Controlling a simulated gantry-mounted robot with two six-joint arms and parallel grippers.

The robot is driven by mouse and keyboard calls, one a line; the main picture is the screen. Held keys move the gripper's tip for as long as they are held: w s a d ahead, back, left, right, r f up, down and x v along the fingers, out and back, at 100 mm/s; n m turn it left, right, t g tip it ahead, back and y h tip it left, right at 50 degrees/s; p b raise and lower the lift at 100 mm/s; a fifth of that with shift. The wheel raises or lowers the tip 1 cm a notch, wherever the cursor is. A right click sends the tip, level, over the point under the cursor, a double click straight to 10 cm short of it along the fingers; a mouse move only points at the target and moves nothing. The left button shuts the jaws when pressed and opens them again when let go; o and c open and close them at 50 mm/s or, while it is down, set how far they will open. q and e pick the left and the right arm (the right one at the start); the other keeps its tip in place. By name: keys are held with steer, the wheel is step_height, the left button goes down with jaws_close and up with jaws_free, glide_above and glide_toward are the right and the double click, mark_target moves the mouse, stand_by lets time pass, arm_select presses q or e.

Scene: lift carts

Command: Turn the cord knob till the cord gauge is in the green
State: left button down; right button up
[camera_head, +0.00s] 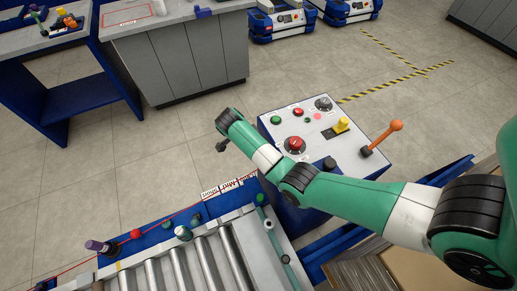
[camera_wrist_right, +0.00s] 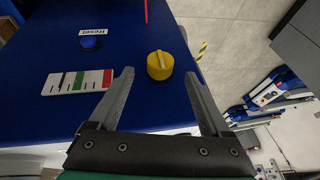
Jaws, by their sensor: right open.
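The yellow cord knob (camera_wrist_right: 159,66) sits on a blue panel in the right wrist view, its ridge pointing up and slightly left. My right gripper (camera_wrist_right: 157,74) is open, with one finger on each side of the knob and visible gaps between. The cord gauge (camera_wrist_right: 77,82) is a white strip left of the knob, with tick marks, a green band and red; its pointer reading is too small to tell. In the head view my right arm reaches in from the right over the conveyor's end, and its fingers are not clear. My left gripper is not in view.
A blue button (camera_wrist_right: 91,43) labelled Reset lies above the gauge. A red cord (camera_head: 75,262) runs along the blue conveyor rail. A control console (camera_head: 340,168) with buttons and an orange lever (camera_head: 382,137) stands beside my right arm. Workbenches stand at the back left.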

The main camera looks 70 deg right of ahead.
steer(key=b+x, duration=0.1)
steer(key=x, duration=0.4)
steer(key=shift+b, duration=0.4)
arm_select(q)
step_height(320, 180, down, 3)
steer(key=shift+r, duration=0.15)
